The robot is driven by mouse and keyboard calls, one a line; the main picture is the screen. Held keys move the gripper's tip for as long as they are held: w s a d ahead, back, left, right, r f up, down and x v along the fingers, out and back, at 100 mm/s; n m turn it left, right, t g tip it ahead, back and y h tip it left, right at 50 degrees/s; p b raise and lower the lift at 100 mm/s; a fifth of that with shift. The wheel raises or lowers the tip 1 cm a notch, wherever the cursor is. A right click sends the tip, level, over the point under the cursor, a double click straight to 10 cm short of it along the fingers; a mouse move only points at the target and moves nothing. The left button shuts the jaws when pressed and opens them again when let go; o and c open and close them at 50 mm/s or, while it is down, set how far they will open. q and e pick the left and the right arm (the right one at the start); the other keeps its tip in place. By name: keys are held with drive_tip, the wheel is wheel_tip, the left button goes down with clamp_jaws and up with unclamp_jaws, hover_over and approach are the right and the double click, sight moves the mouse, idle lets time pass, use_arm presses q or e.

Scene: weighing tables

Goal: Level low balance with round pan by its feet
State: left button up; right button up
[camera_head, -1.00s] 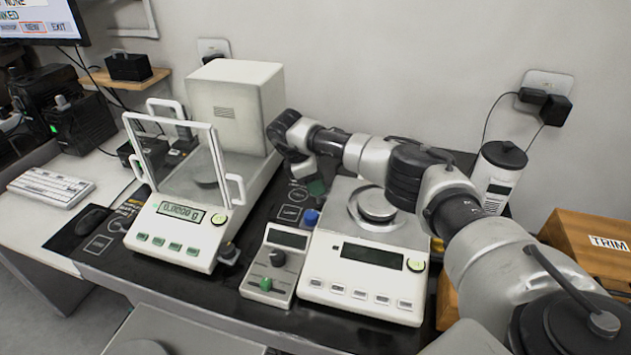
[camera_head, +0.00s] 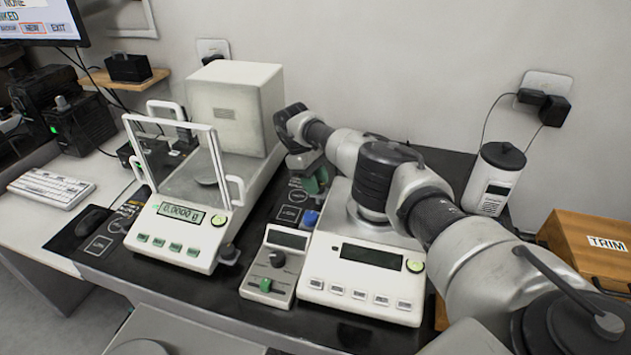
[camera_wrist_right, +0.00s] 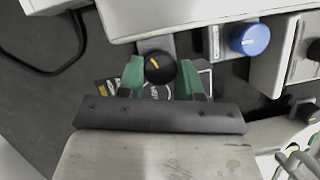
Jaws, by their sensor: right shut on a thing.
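The low balance (camera_head: 330,283) is a white box with a dark display and a row of buttons. Its round pan is mostly hidden behind my right arm. My right gripper (camera_head: 317,181), with green fingers, is low beside the balance's back left side. In the right wrist view, my right gripper (camera_wrist_right: 160,80) is shut on a black foot knob (camera_wrist_right: 159,67) with a yellow mark, beside the white balance body (camera_wrist_right: 190,12). A blue knob (camera_head: 310,218) stands near the balance's left side; it also shows in the wrist view (camera_wrist_right: 249,38). My left gripper is not in view.
A tall balance with a glass shield (camera_head: 180,222) stands left and reads 0.0000 g. A small control box (camera_head: 268,283) with a black knob and green button sits close to the low balance. A white canister (camera_head: 493,180) and a wooden TRIM box (camera_head: 585,240) are at the right.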

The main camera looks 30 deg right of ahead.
drive_tip(key=shift+r+m, duration=0.15)
drive_tip(key=shift+m, duration=0.45)
drive_tip(key=shift+d, duration=0.1)
drive_tip(key=o, duration=0.6)
drive_tip(key=shift+o, duration=0.2)
